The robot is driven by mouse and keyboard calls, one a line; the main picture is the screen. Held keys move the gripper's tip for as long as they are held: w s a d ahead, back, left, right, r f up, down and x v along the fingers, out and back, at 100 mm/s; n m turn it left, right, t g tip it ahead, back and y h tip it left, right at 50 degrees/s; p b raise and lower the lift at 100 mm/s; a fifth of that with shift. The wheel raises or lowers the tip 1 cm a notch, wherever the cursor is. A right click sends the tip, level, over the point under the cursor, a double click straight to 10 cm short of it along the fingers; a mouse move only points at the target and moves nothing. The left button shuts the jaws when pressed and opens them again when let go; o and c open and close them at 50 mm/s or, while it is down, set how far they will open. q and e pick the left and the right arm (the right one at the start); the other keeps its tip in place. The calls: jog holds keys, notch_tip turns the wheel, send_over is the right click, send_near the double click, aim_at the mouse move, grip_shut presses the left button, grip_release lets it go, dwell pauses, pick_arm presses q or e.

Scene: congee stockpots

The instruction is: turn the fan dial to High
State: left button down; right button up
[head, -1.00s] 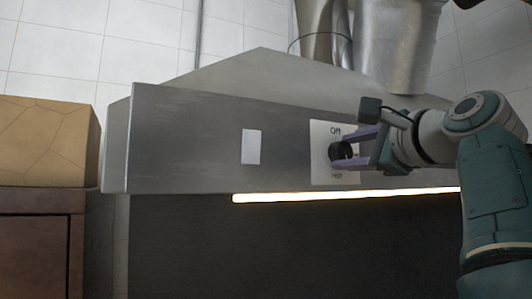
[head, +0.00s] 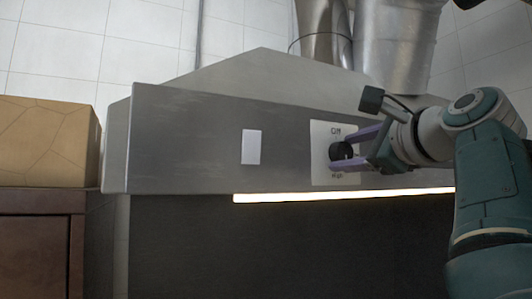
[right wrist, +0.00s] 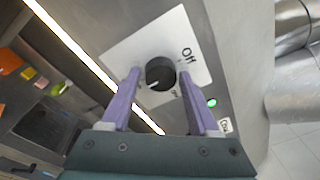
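The black round fan dial (head: 341,151) sits on a white label plate (head: 320,133) on the steel hood front, with "Off" above it and "High" below. In the right wrist view the dial (right wrist: 161,73) shows a white pointer mark on the side away from the "Off" lettering, toward the lower left. My right gripper (head: 352,150) has its purple fingers spread, one on each side of the dial. In the right wrist view (right wrist: 159,75) small gaps show between the fingers and the dial. My left gripper is not in view.
The steel range hood (head: 190,130) carries a blank white plate (head: 251,147) and a lit strip (head: 340,196) along its lower edge. A green light (right wrist: 212,103) shows beside the dial plate. A tan box (head: 45,140) stands on a brown cabinet (head: 35,250) at the left.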

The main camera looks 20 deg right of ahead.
jog(key=shift+o, duration=1.2)
jog(key=shift+s, duration=0.1)
jog(key=s, duration=0.9)
jog(key=shift+s+a, duration=0.15)
jog(key=shift+s, duration=0.25)
